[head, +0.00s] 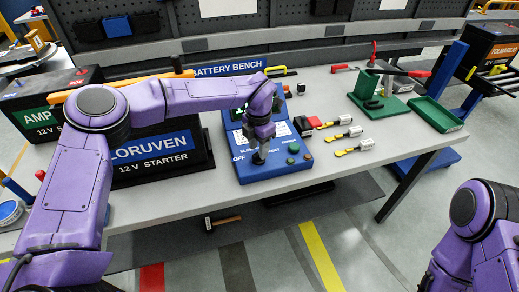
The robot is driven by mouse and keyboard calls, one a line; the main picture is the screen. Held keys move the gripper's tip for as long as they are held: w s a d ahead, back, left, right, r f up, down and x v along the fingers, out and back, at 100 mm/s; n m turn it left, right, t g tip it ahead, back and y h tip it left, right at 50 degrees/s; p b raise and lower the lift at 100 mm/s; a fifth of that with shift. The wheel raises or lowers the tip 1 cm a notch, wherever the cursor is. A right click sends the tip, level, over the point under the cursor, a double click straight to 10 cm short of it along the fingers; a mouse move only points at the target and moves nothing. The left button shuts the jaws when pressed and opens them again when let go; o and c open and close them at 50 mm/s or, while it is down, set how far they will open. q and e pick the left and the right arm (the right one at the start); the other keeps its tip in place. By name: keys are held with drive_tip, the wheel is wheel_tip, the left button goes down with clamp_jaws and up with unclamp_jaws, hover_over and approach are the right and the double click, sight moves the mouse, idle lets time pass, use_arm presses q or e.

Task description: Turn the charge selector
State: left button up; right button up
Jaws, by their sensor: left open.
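The blue charger (244,172) stands on the bench under the "BATTERY BENCH" sign. Its sloped front panel has printed labels, with "OFF" legible at the left. My left gripper (259,158) points down at the panel's lower middle, just right of "OFF". It is open. A dark knob, seemingly the charge selector, is at the fingertips and mostly hidden by them; I cannot tell its setting or whether the fingers touch it. Green buttons (293,147) sit on the panel right of the gripper. My right arm is at the lower right, its gripper out of view.
Black starter batteries (195,152) stand left of the charger, close to my left arm. Yellow-tipped tools with white tags (352,132) lie to the right. A green tray (435,114) and a green stand (378,104) are farther right. The bench front right is clear.

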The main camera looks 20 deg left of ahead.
use_arm(q)
wheel_tip(320, 180, up, 9)
drive_tip(key=b, duration=0.1)
drive_tip(key=shift+r, duration=0.15)
